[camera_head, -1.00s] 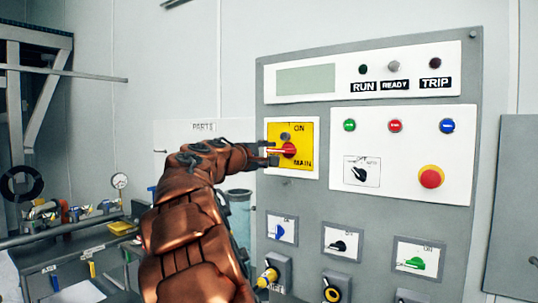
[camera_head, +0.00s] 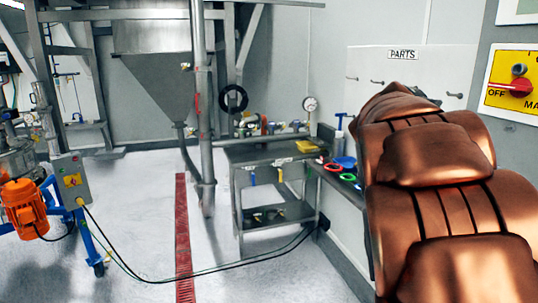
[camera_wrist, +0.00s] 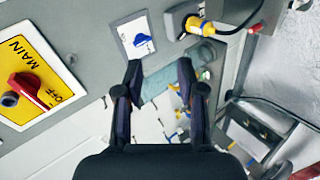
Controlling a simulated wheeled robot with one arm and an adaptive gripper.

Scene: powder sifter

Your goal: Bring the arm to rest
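My arm (camera_head: 440,190) fills the right of the head view, its copper links reaching toward the grey control panel. The gripper's fingers are hidden behind the arm there. In the wrist view my gripper (camera_wrist: 160,75) is open, with two dark fingers apart and nothing between them. The yellow main switch plate (camera_head: 496,101) is at the right edge of the head view, with its red knob (camera_head: 520,88) beside the OFF mark. The wrist view shows the red knob (camera_wrist: 27,87) to the left, clear of the fingers.
A small blue switch (camera_wrist: 143,40) and a yellow connector (camera_wrist: 194,24) are on the panel near the fingers. A PARTS board (camera_head: 403,54) hangs behind the arm. A grey workbench (camera_head: 262,152) stands left of it. A cable (camera_head: 210,270) crosses the open floor.

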